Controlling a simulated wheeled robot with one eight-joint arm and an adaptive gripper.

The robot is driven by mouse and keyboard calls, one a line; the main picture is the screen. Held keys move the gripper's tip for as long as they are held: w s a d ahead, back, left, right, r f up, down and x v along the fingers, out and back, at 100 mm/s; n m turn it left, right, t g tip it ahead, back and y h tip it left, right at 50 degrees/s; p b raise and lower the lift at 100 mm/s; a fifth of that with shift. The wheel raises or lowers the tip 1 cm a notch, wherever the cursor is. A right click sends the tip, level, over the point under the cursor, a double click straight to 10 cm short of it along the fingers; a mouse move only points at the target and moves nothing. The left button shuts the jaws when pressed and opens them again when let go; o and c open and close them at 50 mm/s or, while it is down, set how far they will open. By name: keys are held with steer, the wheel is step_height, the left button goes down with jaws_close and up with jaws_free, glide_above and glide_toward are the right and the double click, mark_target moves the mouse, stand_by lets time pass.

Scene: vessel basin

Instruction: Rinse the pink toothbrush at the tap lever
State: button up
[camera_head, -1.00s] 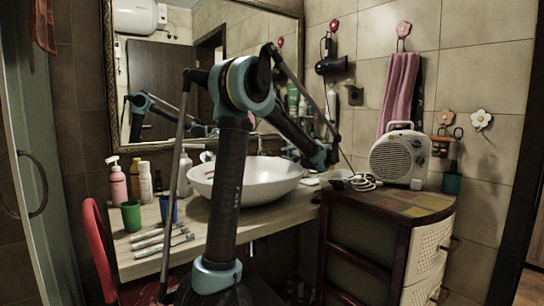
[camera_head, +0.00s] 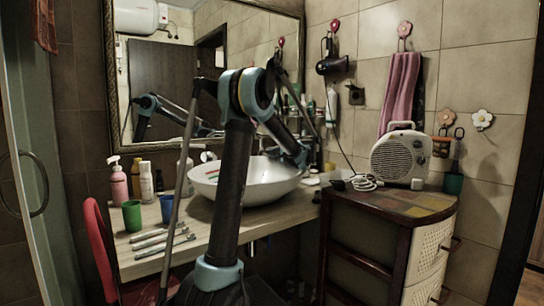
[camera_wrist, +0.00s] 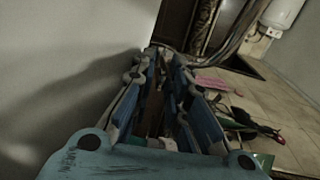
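The white basin (camera_head: 262,188) stands on the counter, partly hidden by my arm. In the head view my gripper is hidden behind my arm, on the basin's side. In the wrist view the blue fingers of my gripper (camera_wrist: 165,58) stand with a dark gap between them. I cannot make out whether they hold something. A small strip with red and green (camera_head: 212,175) shows at the basin's left inside; I cannot tell if it is a toothbrush. Several pale toothbrushes (camera_head: 160,238) lie on the counter. I cannot single out the pink toothbrush or the tap lever.
A green cup (camera_head: 131,216) and a blue cup (camera_head: 167,208) stand on the counter. A pink pump bottle (camera_head: 118,182) is behind them. A white fan heater (camera_head: 400,158) with its cord stands on the cabinet (camera_head: 375,225) at right. A pink towel (camera_head: 400,88) hangs on the wall.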

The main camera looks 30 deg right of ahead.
jaws_close()
steer(key=shift+w+r, duration=0.15)
steer(key=shift+r, duration=0.35)
jaws_free()
steer(key=s+r, duration=0.1)
steer(key=s, duration=1)
steer(key=shift+s+d+r, duration=0.3)
steer(key=shift+s+d, duration=0.05)
steer(key=shift+d, duration=0.1)
